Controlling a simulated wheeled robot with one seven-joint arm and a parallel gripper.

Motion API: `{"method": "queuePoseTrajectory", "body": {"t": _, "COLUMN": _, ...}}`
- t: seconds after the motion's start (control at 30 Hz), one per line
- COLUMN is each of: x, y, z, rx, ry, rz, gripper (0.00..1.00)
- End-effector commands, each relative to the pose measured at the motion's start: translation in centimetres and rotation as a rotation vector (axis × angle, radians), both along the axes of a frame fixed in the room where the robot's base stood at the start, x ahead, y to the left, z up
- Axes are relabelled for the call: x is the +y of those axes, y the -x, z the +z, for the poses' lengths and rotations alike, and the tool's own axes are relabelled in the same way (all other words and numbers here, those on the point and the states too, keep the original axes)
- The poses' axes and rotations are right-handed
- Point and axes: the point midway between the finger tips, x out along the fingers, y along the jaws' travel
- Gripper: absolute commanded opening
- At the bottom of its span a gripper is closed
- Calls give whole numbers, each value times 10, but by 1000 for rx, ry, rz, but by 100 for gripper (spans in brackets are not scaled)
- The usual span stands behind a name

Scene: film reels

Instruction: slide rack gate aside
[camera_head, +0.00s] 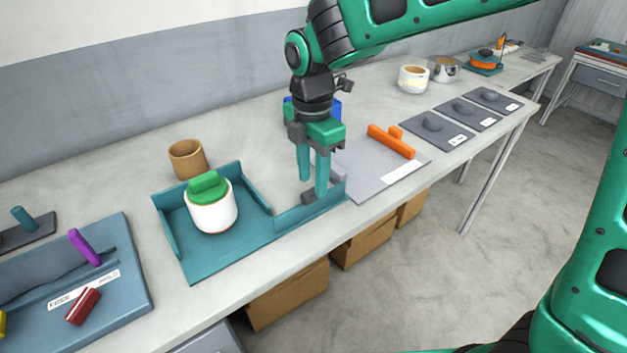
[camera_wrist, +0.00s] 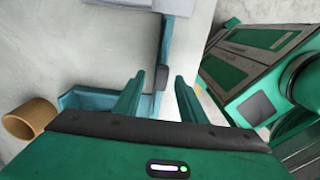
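The teal rack (camera_head: 225,257) is a low-walled tray on the bench at centre left. A white jar with a green lid (camera_head: 212,215) stands upright in it. The gate (camera_head: 292,216) is a low teal bar reaching right from the rack's front corner, with a dark grey handle (camera_head: 309,197) near its right part. My gripper (camera_head: 314,188) points down just over the gate by the handle. Its two teal fingers are apart. In the wrist view, the handle (camera_wrist: 161,78) shows beyond the gap between the fingers (camera_wrist: 158,88); I cannot tell whether they touch it.
A tan cup (camera_head: 188,159) stands behind the rack; a blue object (camera_head: 334,108) is partly hidden behind my gripper. Right of the gate lies a grey board (camera_head: 362,183) with an orange bar (camera_head: 391,141). A blue-grey tray (camera_head: 125,290) lies at left. The bench front edge is close.

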Motion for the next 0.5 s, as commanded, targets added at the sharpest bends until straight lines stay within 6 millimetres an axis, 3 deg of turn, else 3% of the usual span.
{"method": "queuePoseTrajectory", "body": {"t": 0.3, "x": 0, "y": -2, "z": 60, "rx": -4, "ry": -3, "rz": -1, "gripper": 38}}
{"method": "queuePoseTrajectory", "body": {"t": 0.5, "x": 0, "y": -3, "z": 81, "rx": -2, "ry": -2, "rz": -2, "gripper": 38}}
